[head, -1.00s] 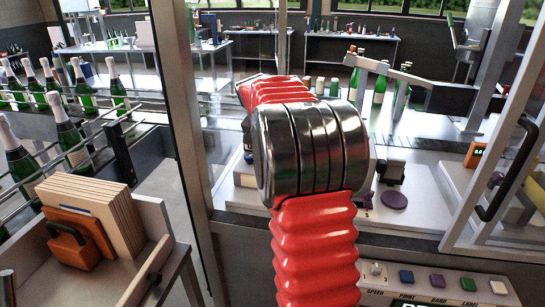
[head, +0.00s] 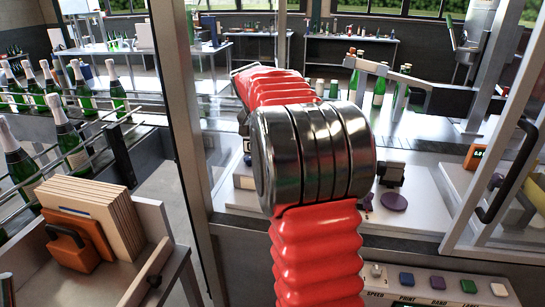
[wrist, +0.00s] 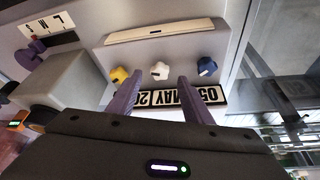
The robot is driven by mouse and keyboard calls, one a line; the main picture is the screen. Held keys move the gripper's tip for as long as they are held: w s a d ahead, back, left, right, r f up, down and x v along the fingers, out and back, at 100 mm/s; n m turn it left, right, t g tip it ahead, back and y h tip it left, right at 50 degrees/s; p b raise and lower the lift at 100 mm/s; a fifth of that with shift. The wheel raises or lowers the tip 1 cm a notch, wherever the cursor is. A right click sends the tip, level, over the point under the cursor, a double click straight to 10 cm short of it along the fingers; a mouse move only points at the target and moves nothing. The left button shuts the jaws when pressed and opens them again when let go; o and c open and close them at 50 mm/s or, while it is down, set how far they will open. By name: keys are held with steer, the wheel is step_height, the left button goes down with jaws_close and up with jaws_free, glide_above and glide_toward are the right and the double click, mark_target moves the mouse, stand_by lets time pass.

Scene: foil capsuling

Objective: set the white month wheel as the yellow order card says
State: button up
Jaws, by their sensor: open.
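In the wrist view the white month wheel (wrist: 160,71) sits on a grey box between a yellow knob (wrist: 120,75) and a blue knob (wrist: 207,66). My gripper (wrist: 161,80) is open, its two purple fingers apart on either side of the white wheel's line. I cannot tell whether they touch it. A date strip (wrist: 176,97) shows upside down, with MAY in the middle and 05 at the right; its left part is partly covered by a finger. In the head view my arm hides the gripper and the wheels. I cannot make out the yellow order card.
A button panel (head: 438,292) is at the front right. A glass door frame with a dark handle (head: 508,170) stands at the right. Bottles (head: 62,135) line a conveyor at the left. A wooden rack (head: 95,215) with an orange block stands front left.

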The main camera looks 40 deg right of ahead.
steer(key=v, duration=1)
steer(key=shift+w, duration=0.1)
stand_by(0.3)
steer(key=s+a+f+n+y, duration=0.1)
steer(key=s+a+f+n, duration=0.3)
steer(key=a+f+n, duration=0.3)
steer(key=s+a+f+n+t+y, duration=0.1)
steer(key=s+a+f+n+t, duration=0.1)
steer(key=s+a, duration=0.8)
steer(key=s+a+f+n+t+y, duration=0.2)
steer(key=s+a+n, duration=0.3)
steer(key=s+a, duration=0.4)
steer(key=shift+s+a+f, duration=0.35)
steer(key=shift+a+f, duration=0.3)
steer(key=shift+a, duration=2.15)
